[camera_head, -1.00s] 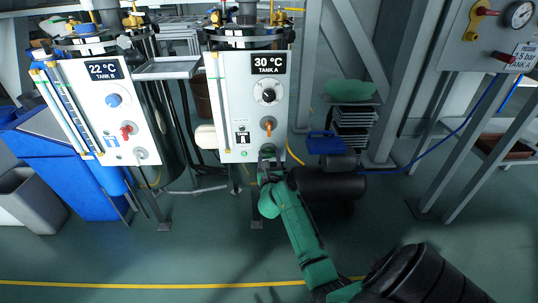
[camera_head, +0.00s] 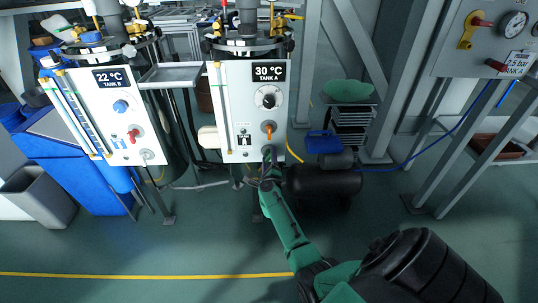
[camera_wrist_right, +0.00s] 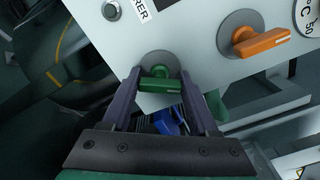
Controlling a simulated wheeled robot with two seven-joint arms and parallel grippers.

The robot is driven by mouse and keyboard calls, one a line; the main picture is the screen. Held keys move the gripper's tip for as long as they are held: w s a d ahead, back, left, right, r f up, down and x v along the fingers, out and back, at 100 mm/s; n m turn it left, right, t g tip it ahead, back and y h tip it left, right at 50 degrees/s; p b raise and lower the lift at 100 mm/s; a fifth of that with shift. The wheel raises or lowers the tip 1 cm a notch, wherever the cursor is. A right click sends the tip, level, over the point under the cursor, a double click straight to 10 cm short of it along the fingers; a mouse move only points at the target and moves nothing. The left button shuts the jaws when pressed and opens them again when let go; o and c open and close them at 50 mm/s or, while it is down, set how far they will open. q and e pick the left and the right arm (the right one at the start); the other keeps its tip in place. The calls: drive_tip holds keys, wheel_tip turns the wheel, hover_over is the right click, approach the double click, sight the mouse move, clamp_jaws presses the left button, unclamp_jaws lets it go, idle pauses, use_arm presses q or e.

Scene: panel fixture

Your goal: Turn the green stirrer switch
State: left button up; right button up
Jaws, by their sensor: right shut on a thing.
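The green stirrer switch (camera_wrist_right: 158,84) sits on a round grey plate at the edge of the white Tank A panel (camera_head: 238,100). In the right wrist view its handle lies roughly level across the picture, between the two fingers. My right gripper (camera_wrist_right: 160,100) is shut on this handle. In the head view the right gripper (camera_head: 269,158) is at the panel's lower right edge, below the orange switch (camera_head: 268,127), and hides the green switch. My left gripper is not in view.
The orange switch also shows close by in the right wrist view (camera_wrist_right: 262,43). A black dial (camera_head: 268,97) is higher on the panel. The Tank B panel (camera_head: 108,120) with red and blue controls stands to the left. A black cylinder (camera_head: 325,180) lies on the floor to the right.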

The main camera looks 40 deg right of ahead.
drive_tip(key=n+p, duration=0.1)
drive_tip(key=n, duration=0.2)
drive_tip(key=shift+n, duration=0.3)
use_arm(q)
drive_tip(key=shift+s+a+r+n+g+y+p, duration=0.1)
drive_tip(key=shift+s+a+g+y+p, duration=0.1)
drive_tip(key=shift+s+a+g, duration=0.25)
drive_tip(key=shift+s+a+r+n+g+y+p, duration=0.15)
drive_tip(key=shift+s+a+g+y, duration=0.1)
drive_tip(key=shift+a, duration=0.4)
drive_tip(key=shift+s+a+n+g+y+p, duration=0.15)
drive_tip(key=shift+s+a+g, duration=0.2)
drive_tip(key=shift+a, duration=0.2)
use_arm(e)
drive_tip(key=shift+n, duration=1.4)
drive_tip(key=o, duration=1.4)
drive_tip(key=shift+f, duration=0.1)
